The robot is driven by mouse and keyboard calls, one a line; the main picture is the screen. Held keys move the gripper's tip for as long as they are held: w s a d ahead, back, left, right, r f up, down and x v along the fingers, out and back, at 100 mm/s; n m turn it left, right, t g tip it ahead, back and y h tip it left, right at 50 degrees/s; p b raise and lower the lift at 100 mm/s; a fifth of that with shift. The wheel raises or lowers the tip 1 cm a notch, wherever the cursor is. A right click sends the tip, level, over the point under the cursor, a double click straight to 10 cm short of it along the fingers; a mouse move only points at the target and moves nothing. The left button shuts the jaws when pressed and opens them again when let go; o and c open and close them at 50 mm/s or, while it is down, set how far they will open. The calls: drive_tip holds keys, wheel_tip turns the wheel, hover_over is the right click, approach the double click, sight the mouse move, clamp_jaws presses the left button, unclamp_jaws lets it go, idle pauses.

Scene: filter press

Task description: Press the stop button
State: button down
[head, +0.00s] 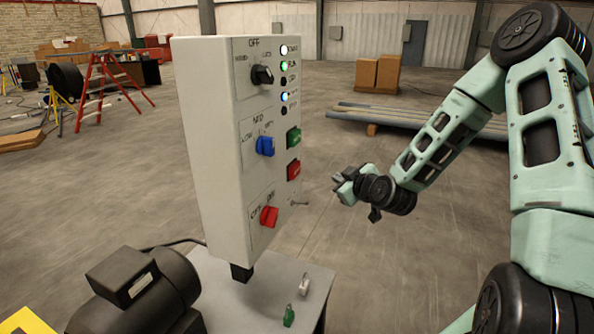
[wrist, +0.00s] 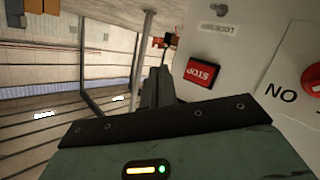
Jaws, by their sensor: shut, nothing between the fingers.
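The stop button (head: 294,170) is a red rectangular button on the panel side of a pale grey control box (head: 214,150). In the wrist view the stop button (wrist: 201,72) shows its STOP lettering, rotated, just right of my fingers. My gripper (head: 338,183) is shut and empty, to the right of the box and slightly lower than the button in the head view. In the wrist view my gripper (wrist: 160,75) points past the button's left side. A gap seems to separate them; I cannot tell exactly how wide.
A green button (head: 293,137) sits just above the stop button. A small toggle (head: 299,203) is below it. Blue (head: 265,146) and red (head: 269,216) knobs and a black selector (head: 262,75) are on the panel. A motor (head: 138,292) stands lower left. Space around my gripper is clear.

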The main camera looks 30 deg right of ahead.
sight(299, 170)
drive_tip(key=shift+w, duration=0.1)
drive_tip(key=w+a, duration=0.5)
drive_tip(key=w, duration=0.1)
drive_tip(key=shift+w+a, duration=0.2)
drive_tip(key=shift+w, duration=0.15)
idle(2.0)
drive_tip(key=shift+w+a, duration=0.3)
drive_tip(key=shift+w, duration=0.05)
drive_tip(key=shift+w+a+b, duration=0.4)
drive_tip(key=shift+w, duration=0.1)
idle(0.9)
drive_tip(key=shift+s+d, duration=0.65)
drive_tip(key=shift+s, duration=0.2)
drive_tip(key=shift+s+d, duration=0.1)
drive_tip(key=shift+s+d+b, duration=0.2)
drive_tip(key=shift+s+d, duration=0.55)
drive_tip(key=shift+s, duration=0.2)
drive_tip(key=shift+s+d+b, duration=0.15)
drive_tip(key=shift+s+d, duration=0.55)
drive_tip(key=shift+s, duration=0.2)
